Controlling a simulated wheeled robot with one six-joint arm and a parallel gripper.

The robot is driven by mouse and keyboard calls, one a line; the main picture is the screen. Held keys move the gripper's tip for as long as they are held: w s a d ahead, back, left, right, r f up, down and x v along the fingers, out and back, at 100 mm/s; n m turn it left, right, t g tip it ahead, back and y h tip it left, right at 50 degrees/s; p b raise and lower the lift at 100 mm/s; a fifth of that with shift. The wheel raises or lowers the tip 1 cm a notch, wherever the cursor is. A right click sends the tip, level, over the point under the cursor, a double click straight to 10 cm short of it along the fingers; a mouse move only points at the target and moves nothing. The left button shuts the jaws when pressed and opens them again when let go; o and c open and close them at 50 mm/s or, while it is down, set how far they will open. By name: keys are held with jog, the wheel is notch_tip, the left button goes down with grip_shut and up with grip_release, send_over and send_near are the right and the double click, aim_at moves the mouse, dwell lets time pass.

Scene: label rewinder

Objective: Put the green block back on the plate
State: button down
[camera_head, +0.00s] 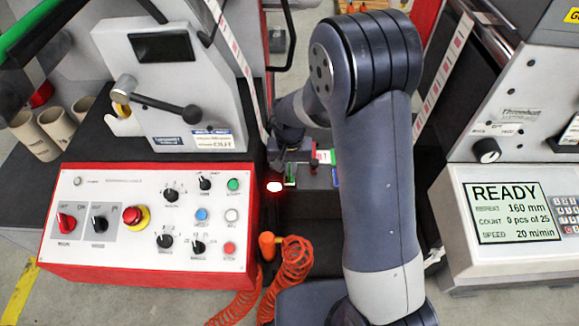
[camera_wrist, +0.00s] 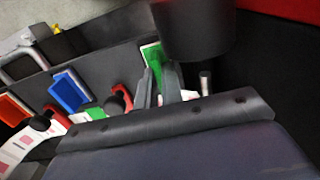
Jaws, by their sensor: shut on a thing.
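The green block (camera_wrist: 154,60) shows between the fingertips of my gripper (camera_wrist: 158,80) in the wrist view, with a pale edge along its top. My gripper is shut on it. In the head view my gripper (camera_head: 283,168) is partly hidden by my arm, and the green block (camera_head: 291,176) shows small below it. A dark plate (camera_wrist: 106,66) lies under and beside the block in the wrist view. I cannot tell whether the block touches it.
A blue block (camera_wrist: 70,91) and an orange block (camera_wrist: 12,109) stand on the plate, with black knobs (camera_wrist: 117,97) and a label strip nearby. In the head view, a red-rimmed control panel (camera_head: 150,220) is left, a READY display (camera_head: 515,212) right, and a coiled orange hose (camera_head: 290,265) below.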

jog(key=shift+f, duration=0.3)
jog(key=c, duration=1.5)
grip_release()
notch_tip(320, 180, up, 11)
jog(key=shift+f, duration=0.1)
